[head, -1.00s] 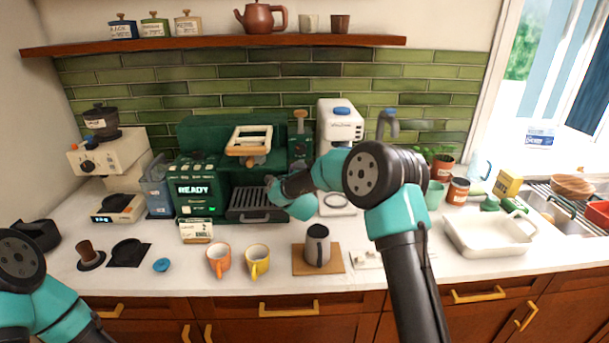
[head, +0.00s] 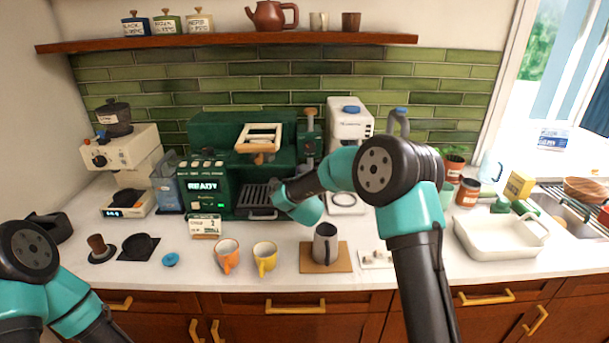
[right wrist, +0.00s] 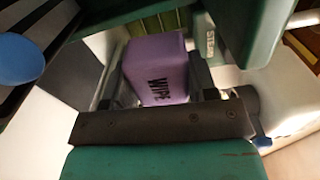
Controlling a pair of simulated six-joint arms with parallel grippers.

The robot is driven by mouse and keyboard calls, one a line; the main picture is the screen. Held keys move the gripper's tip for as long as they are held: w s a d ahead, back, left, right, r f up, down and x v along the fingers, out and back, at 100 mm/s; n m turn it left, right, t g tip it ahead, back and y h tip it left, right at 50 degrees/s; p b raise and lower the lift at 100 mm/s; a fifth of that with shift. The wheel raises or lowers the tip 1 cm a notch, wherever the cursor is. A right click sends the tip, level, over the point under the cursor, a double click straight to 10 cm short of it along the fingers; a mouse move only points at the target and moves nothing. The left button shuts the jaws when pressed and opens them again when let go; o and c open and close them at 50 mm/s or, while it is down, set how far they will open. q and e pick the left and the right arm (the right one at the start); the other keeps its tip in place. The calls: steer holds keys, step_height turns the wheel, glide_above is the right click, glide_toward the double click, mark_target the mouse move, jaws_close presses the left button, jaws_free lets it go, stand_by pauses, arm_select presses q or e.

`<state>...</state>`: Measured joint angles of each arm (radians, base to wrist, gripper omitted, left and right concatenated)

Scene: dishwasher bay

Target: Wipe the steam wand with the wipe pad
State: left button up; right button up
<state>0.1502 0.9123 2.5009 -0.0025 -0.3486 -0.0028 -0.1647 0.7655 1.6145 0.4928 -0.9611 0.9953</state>
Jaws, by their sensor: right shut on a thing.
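The purple wipe pad (right wrist: 158,70), lettered WIPE, is between the fingers of my right gripper (right wrist: 160,82), which is shut on it. In the head view my right gripper (head: 278,194) is at the right side of the green espresso machine (head: 207,186), by the drip tray (head: 256,197); my own wrist hides the pad there. A green panel (right wrist: 230,30) marked STEAM is close beside the pad in the right wrist view. I cannot make out the steam wand, or whether the pad touches it. My left arm is at the lower left; its gripper is out of view.
A grey pitcher (head: 325,244) stands on a wooden board (head: 343,262). An orange mug (head: 227,256) and a yellow mug (head: 264,258) are left of it. A white appliance (head: 350,122) stands just right of the machine. A white tray (head: 487,248) lies farther right.

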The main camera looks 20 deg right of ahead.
steer(key=shift+v, duration=1.5)
steer(key=v, duration=0.3)
steer(key=shift+w, duration=0.15)
steer(key=shift+x, duration=3.4)
steer(key=shift+x, duration=1.05)
